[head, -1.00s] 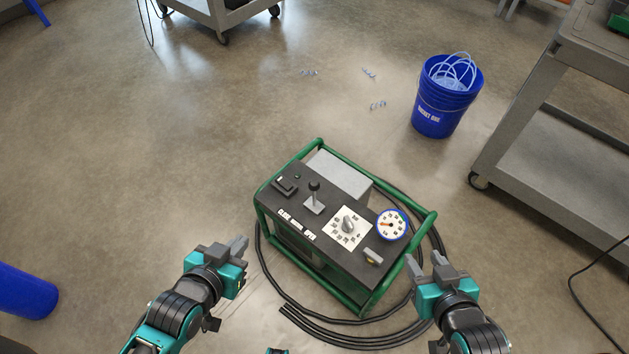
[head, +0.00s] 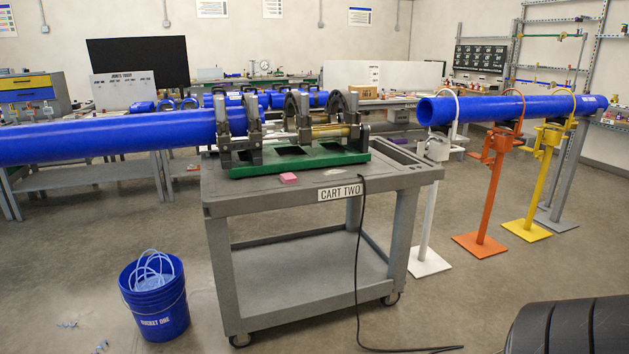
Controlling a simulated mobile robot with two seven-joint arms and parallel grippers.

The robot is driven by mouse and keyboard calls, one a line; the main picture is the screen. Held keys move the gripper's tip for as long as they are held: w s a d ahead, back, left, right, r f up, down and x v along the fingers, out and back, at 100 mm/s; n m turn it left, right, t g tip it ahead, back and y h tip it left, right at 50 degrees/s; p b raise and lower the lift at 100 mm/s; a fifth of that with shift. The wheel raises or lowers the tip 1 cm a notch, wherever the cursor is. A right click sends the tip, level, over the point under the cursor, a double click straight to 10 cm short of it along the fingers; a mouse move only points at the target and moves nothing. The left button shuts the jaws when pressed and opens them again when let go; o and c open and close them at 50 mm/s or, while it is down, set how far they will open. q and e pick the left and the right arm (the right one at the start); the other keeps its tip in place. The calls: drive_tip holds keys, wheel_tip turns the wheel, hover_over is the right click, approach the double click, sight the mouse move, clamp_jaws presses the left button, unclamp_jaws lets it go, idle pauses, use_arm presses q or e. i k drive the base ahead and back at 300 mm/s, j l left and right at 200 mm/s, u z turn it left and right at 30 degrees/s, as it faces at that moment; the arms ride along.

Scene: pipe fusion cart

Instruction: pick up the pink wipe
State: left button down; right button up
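The pink wipe (head: 289,178) is a small pink block-like piece. It lies on the near edge of the grey cart's top (head: 248,192), left of the "CART TWO" label (head: 341,191) and in front of the green fusion machine base (head: 300,162). Nothing covers it. Neither of my grippers shows in the head view now, so their distance to the wipe cannot be seen.
A blue pipe (head: 110,135) sits in the machine's clamps and reaches left past the cart. A blue bucket (head: 154,297) stands on the floor left of the cart. A black cable (head: 358,270) hangs down its front. Coloured pipe stands (head: 486,190) are at right.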

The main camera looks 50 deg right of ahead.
sight(287, 178)
drive_tip(key=z, duration=1.35)
drive_tip(key=i+l, duration=0.1)
drive_tip(key=l, duration=0.65)
drive_tip(key=i+l, duration=0.3)
drive_tip(key=i+l+u, duration=0.15)
drive_tip(key=l, duration=0.4)
drive_tip(key=i+l, duration=0.15)
drive_tip(key=i, duration=0.25)
drive_tip(key=i+l+u, duration=0.1)
drive_tip(key=i, duration=0.3)
drive_tip(key=i+l+u, duration=0.1)
drive_tip(key=i, duration=0.3)
drive_tip(key=l, duration=0.1)
